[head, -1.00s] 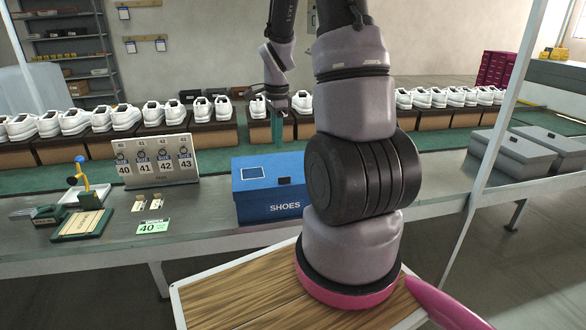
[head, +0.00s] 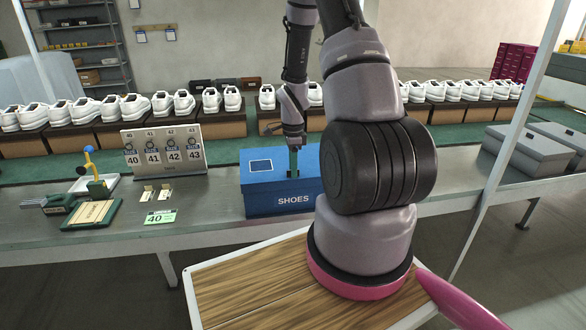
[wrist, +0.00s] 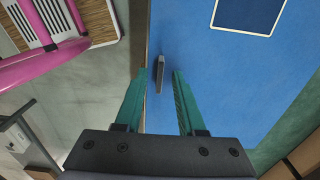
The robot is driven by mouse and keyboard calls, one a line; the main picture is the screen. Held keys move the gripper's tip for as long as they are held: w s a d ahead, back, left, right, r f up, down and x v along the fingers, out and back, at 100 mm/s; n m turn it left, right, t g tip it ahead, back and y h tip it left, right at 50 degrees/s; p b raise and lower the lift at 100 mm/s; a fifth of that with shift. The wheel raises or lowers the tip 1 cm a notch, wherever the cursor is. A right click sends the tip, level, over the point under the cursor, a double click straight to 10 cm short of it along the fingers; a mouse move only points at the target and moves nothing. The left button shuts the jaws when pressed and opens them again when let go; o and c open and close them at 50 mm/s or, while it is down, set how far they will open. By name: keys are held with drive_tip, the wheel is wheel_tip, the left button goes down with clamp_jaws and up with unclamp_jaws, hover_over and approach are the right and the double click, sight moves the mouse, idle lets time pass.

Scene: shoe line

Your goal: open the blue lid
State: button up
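The blue shoe box (head: 262,202) stands on the grey bench with its blue lid (head: 262,178) closed and "SHOES" on its front. In the wrist view the lid (wrist: 235,75) fills the right side, with a small dark tab handle (wrist: 160,73) near its edge. My gripper (head: 293,172) points down at the lid beside the handle. Its two green fingers (wrist: 160,75) are apart, one on each side of the handle in the wrist picture. Whether the fingertips touch the lid I cannot tell. My arm hides the right part of the box.
A size stand (head: 165,152) with numbers, a green card (head: 160,217) and small tools are left of the box. Grey boxes (head: 535,150) are at the right. White shoes on brown boxes line the back.

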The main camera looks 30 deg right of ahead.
drive_tip(key=shift+f, duration=0.15)
clamp_jaws()
idle(1.4)
